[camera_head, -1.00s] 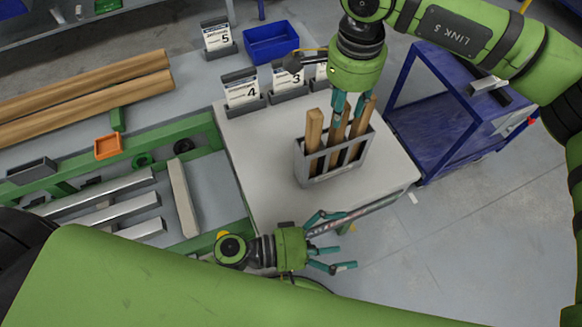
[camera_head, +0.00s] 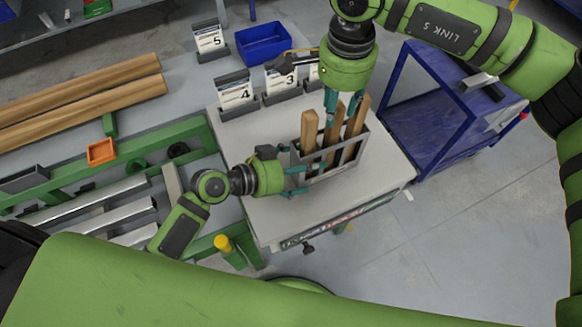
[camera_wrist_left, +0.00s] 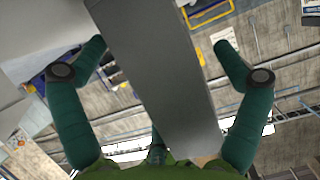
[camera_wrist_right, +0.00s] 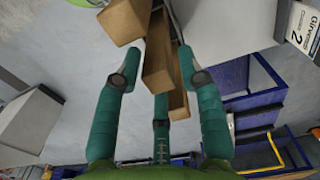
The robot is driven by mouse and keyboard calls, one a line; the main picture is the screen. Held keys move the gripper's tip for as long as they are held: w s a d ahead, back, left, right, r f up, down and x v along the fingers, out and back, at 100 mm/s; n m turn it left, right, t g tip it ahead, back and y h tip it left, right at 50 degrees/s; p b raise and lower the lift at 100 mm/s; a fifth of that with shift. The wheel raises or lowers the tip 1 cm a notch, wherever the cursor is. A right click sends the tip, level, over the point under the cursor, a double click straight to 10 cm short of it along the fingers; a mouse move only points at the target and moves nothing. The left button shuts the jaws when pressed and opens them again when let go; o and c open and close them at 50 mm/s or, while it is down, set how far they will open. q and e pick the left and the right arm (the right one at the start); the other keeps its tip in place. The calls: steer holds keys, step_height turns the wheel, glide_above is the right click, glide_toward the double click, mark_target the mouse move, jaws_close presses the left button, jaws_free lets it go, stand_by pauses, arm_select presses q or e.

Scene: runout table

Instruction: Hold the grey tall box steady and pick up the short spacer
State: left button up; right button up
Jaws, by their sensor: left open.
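The grey tall box (camera_head: 320,175) stands upright on the white tabletop, with wooden spacers (camera_head: 309,130) sticking out of its top. I cannot tell surely which spacer is the short one. My left gripper (camera_head: 300,180) is open at the box's left front side. In the left wrist view, a grey box wall (camera_wrist_left: 165,70) lies between its spread fingers, with gaps on both sides. My right gripper (camera_head: 332,108) is above the box, pointing down. In the right wrist view, its fingertips (camera_wrist_right: 160,60) flank a middle spacer (camera_wrist_right: 155,75); contact is unclear.
Numbered card holders (camera_head: 235,95) and a blue bin (camera_head: 262,43) stand behind the box. A blue cart (camera_head: 430,130) is at the right. Planks (camera_head: 80,105), metal bars and an orange tray (camera_head: 101,151) lie at the left. The tabletop's right front part is clear.

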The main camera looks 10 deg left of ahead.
arm_select(q)
steer(key=shift+x, duration=0.95)
steer(key=c, duration=1.4)
steer(key=shift+o, duration=0.2)
steer(key=shift+s, duration=0.1)
